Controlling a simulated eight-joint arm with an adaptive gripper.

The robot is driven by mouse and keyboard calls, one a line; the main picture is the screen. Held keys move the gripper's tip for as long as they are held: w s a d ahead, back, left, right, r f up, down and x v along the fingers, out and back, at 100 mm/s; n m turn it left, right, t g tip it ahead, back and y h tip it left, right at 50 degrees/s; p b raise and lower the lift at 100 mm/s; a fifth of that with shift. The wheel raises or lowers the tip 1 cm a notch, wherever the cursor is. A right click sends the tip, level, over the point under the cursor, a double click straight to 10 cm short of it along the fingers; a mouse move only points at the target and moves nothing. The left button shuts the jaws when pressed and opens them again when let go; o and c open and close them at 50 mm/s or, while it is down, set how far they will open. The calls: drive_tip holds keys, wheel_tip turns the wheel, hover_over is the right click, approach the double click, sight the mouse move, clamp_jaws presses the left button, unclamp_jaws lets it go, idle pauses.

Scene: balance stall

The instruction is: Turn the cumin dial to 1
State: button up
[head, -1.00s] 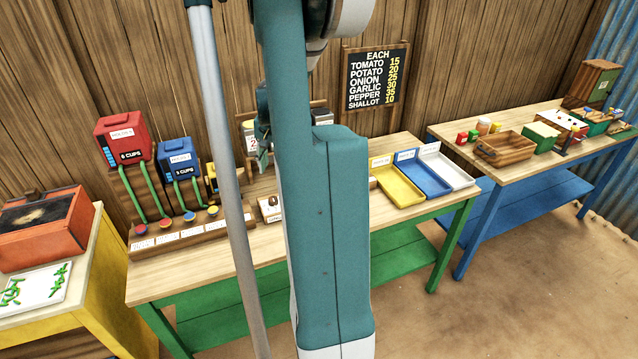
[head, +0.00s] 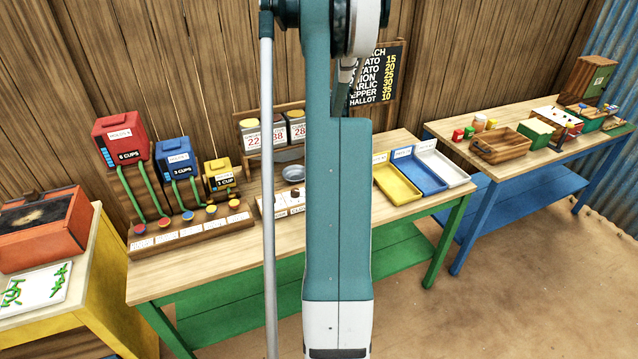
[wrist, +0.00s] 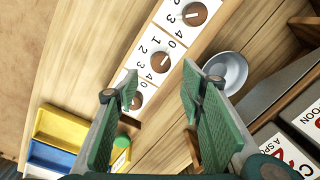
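In the wrist view a row of brown round dials sits on white number cards: an upper dial (wrist: 195,14), a middle dial (wrist: 159,62) and a lower dial (wrist: 135,99). No spice names are readable there, so I cannot tell which is cumin. My gripper (wrist: 157,92) is open and empty, its two green-padded fingers spread above the row; the left finger is near the lower dial. In the head view the dial board (head: 267,208) is partly hidden behind my arm, with one dial (head: 295,193) showing. My gripper is not clearly seen there.
A grey bowl (wrist: 226,71) lies right of the dials, near spice bins (wrist: 270,150). The yellow tray (head: 399,185) and blue tray (head: 420,172) stand right of my arm. Red, blue and yellow dispensers (head: 222,177) stand left. A price board (head: 378,75) hangs behind.

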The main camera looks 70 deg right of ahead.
drive_tip(key=shift+f, duration=0.15)
drive_tip(key=shift+w+f, duration=0.15)
drive_tip(key=shift+f, duration=1.75)
drive_tip(key=shift+w+f, duration=0.15)
drive_tip(key=shift+f, duration=1.7)
drive_tip(key=shift+c, duration=0.3)
drive_tip(key=c, duration=0.8)
